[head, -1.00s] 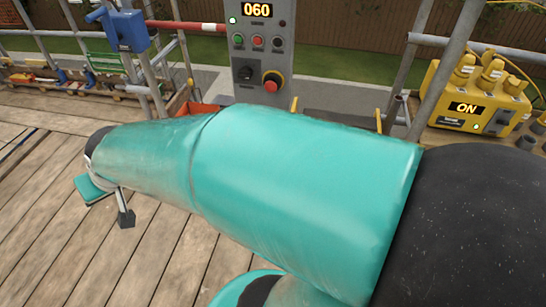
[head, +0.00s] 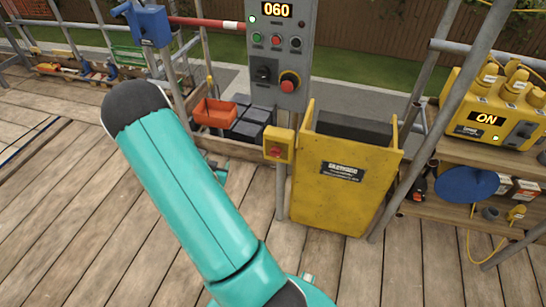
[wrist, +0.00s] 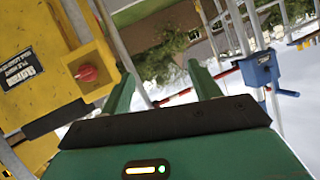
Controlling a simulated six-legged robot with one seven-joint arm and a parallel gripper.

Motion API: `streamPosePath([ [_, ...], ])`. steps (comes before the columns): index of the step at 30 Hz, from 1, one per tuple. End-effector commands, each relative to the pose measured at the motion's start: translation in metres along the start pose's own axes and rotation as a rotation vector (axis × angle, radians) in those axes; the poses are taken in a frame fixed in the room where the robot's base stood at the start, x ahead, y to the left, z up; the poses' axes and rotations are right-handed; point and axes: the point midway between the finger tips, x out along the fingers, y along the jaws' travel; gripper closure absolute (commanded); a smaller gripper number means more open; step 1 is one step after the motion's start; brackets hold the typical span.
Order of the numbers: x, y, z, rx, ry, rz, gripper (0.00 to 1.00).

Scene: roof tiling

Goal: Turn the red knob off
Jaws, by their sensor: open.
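The red knob (head: 276,151) sits on the front of a small yellow box (head: 287,133) at the upper left corner of a yellow hoist bin. In the wrist view, which is upside down, the knob (wrist: 86,73) is at the left, outside the left finger and apart from it. My gripper (wrist: 160,72) is open, with two green fingers and nothing between them. In the head view my arm hides most of it; only a small teal part shows below the orange crate, left of the knob.
The yellow bin (head: 340,192) stands right of the knob. A grey control panel (head: 281,55) reading 060, with a red button and black knob, rises behind it. A yellow unit (head: 490,110) showing ON is at the right.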

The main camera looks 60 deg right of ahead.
Motion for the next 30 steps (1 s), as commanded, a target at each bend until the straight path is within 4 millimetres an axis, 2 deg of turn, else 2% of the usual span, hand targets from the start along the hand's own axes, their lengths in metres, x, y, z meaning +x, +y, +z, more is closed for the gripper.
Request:
streamPosePath([
  [1,0.011,0.027,0.010,-0.015,0.046,0.043,0.38],
  [6,0.028,0.103,0.025,-0.069,0.230,0.141,0.38],
  [9,0.029,0.140,0.032,-0.113,0.324,0.176,0.38],
  [12,0.026,0.164,0.036,-0.149,0.393,0.195,0.38],
  [15,0.024,0.177,0.038,-0.171,0.432,0.202,0.38],
  [20,0.029,0.183,0.035,-0.179,0.450,0.204,0.38],
  [23,0.040,0.185,0.029,-0.178,0.450,0.205,0.38],
  [30,0.081,0.192,0.008,-0.177,0.449,0.204,0.38],
])
